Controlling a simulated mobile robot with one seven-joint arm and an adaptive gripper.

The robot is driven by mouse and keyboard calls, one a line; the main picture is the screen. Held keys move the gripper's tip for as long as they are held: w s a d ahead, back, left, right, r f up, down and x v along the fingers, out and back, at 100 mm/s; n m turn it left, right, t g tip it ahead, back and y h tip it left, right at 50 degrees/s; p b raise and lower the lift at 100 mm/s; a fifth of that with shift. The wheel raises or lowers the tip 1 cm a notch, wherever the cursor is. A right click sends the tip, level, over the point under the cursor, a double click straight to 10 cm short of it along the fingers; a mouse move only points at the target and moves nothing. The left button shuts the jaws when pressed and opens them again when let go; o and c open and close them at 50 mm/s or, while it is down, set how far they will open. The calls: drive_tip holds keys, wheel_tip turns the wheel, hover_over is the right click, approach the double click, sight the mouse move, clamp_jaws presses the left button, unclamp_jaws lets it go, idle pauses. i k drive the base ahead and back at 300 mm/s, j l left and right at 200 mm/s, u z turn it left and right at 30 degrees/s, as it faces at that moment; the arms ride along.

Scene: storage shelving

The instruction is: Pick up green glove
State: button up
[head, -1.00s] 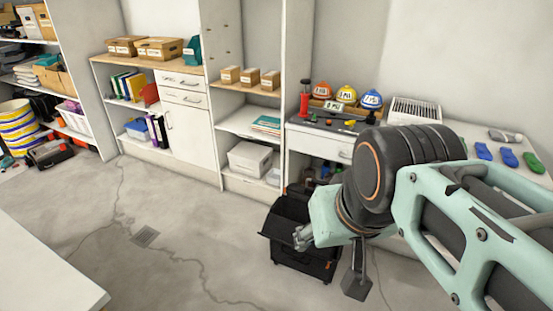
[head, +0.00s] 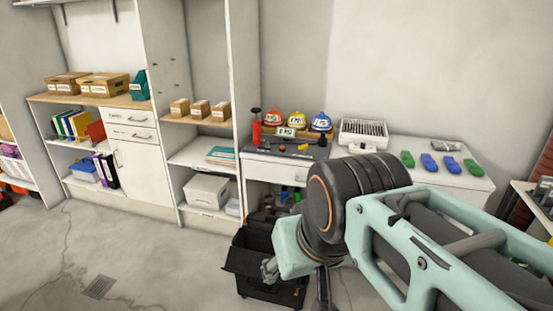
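Two green glove-like items lie on the white counter at the right, one at the left end of a row (head: 407,159) and one at the right end (head: 474,167). Two blue ones, a left one (head: 429,163) and a right one (head: 452,165), lie between them. My gripper (head: 268,270) is low in the middle of the picture, in front of a black bin and well away from the gloves. Its fingers are small and partly hidden by my wrist, so I cannot tell if they are open.
The open black bin (head: 244,262) stands on the floor below the counter (head: 395,149). A white slotted box (head: 363,134), helmets (head: 297,119) and a red extinguisher-like item (head: 256,130) stand left of the gloves. Another shelf (head: 524,197) is at the right edge. Floor at left is clear.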

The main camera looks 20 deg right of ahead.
sight(407, 160)
drive_tip(key=z, duration=1.4)
drive_tip(key=i, duration=0.15)
